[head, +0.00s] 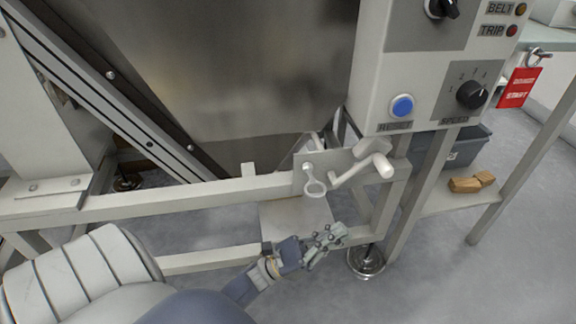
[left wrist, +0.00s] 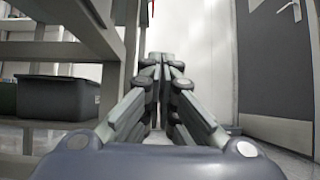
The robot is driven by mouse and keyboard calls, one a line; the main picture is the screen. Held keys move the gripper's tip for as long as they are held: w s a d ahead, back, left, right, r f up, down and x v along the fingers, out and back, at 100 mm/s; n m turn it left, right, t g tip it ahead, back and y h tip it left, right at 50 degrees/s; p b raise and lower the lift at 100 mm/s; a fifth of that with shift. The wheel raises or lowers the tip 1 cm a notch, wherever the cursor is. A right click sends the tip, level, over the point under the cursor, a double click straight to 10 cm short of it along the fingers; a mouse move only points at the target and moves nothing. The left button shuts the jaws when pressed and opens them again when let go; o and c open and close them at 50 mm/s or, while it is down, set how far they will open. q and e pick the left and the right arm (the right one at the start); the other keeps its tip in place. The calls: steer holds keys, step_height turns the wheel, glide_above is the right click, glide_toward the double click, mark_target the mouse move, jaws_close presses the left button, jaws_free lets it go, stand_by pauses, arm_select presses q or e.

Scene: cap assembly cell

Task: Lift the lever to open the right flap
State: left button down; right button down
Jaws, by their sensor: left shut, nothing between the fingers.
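A pale lever with a rounded white grip (head: 384,167) sticks out at the right end of the frame's front rail. My left gripper (head: 341,232) is below the lever and the ring, in front of the plate's lower right edge, apart from the lever. It is shut and empty; its fingertips meet in the left wrist view (left wrist: 161,60). The lever is not visible there. My right gripper is not in view.
A control box with a blue reset button (head: 402,106) and a speed knob (head: 472,95) stands above right of the lever. The frame rail (head: 190,202) runs left. Wooden blocks (head: 465,185) lie on a shelf at right. A dark bin (left wrist: 58,103) shows in the left wrist view.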

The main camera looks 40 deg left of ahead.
arm_select(q)
steer(key=s+a+f+n+y+p, duration=0.1)
steer(key=a+n+y+p, duration=0.1)
steer(key=n, duration=0.1)
steer(key=s+a+f+n+y+p, duration=0.2)
steer(key=n+p, duration=0.1)
steer(key=s+a+f+n+t+y+p, duration=0.1)
steer(key=a+f+n+y+p, duration=0.1)
steer(key=a+n+p, duration=0.1)
steer(key=shift+s+y, duration=0.3)
steer(key=shift+s+a+f+n+g+y+p, duration=0.15)
steer(key=shift+a+f+n+g+y+p, duration=0.3)
steer(key=shift+n+y+p, duration=0.95)
steer(key=shift+s+a+f+n+g+y+p, duration=0.2)
steer(key=shift+n+g+y+p, duration=0.4)
steer(key=shift+n+p, duration=1.65)
steer(key=shift+s+a+f+n+g+y+p, duration=0.15)
steer(key=shift+a+f+n+g+y+p, duration=0.55)
steer(key=shift+n+p, duration=1.1)
steer(key=shift+d+r, duration=0.3)
steer(key=shift+d, duration=0.05)
